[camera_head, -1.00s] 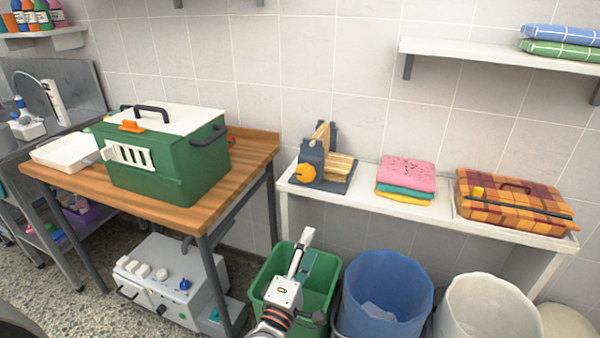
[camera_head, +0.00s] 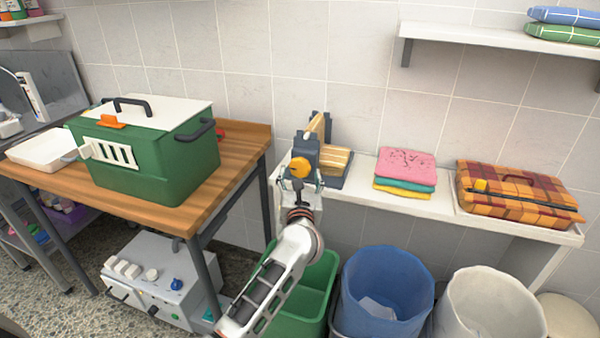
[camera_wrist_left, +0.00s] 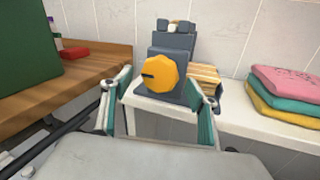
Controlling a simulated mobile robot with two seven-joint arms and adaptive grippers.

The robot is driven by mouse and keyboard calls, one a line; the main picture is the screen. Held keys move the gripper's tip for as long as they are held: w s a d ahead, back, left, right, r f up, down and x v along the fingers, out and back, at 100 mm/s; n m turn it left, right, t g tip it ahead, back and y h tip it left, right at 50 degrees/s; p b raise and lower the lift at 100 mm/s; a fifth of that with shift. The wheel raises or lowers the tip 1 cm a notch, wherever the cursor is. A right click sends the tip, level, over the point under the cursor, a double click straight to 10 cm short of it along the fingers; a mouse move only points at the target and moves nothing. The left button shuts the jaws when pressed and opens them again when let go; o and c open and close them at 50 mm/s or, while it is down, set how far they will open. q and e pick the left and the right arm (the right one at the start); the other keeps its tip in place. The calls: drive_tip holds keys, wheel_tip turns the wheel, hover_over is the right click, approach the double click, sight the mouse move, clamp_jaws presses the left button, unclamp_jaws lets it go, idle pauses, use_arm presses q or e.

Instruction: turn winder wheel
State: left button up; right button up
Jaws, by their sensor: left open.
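The winder (camera_head: 322,152) is a dark grey-blue block with a wooden part, standing at the left end of the white shelf-table. Its orange-yellow wheel (camera_head: 298,168) faces me. In the left wrist view the wheel (camera_wrist_left: 159,73) has a dark mark on its left side. My left gripper (camera_head: 300,184) is just in front of the wheel and slightly below it. In the left wrist view the fingers (camera_wrist_left: 160,100) are spread wide, one on each side of the wheel, and nothing is held. I cannot tell whether they touch it. My right gripper is not seen.
Folded pink, teal and yellow towels (camera_head: 405,171) and a plaid case (camera_head: 520,192) lie right of the winder. A green carrier (camera_head: 145,150) stands on the wooden table (camera_head: 190,208) at left. Green, blue (camera_head: 383,290) and white bins stand below.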

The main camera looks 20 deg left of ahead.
use_arm(q)
drive_tip(key=shift+x, duration=1.05)
drive_tip(key=c, duration=1.1)
drive_tip(key=shift+f+m, duration=0.1)
drive_tip(key=shift+m, duration=0.2)
